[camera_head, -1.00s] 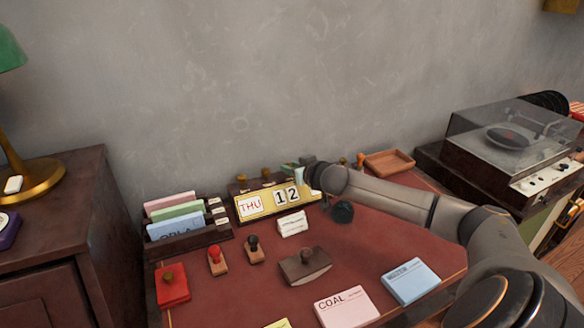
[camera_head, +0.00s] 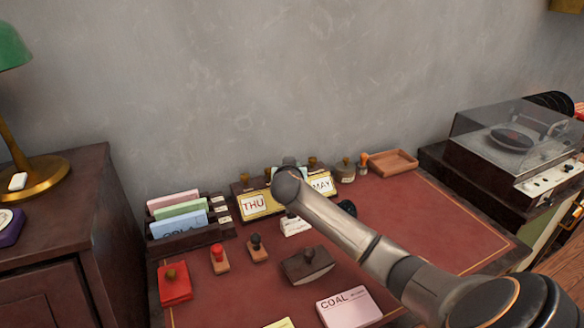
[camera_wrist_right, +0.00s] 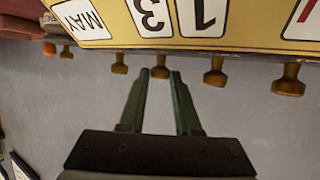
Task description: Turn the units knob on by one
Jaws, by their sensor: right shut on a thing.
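The desk calendar (camera_head: 257,205) shows THU and MAY in the head view. My right arm covers its middle there. In the right wrist view the calendar (camera_wrist_right: 240,42) appears upside down, with its date cards showing 1 and 3. Brass knobs stick out along its back edge. My right gripper (camera_wrist_right: 160,74) is shut on the units knob (camera_wrist_right: 161,60), the one behind the 3 card. The tens knob (camera_wrist_right: 215,72) and the month knob (camera_wrist_right: 119,63) stand free on either side. My left gripper is not in view.
Stamps (camera_head: 345,170) and a wooden tray (camera_head: 393,162) sit right of the calendar. A card holder (camera_head: 190,232) stands at its left. More stamps, a blotter (camera_head: 307,265) and a COAL card (camera_head: 347,308) lie in front. The grey wall rises behind.

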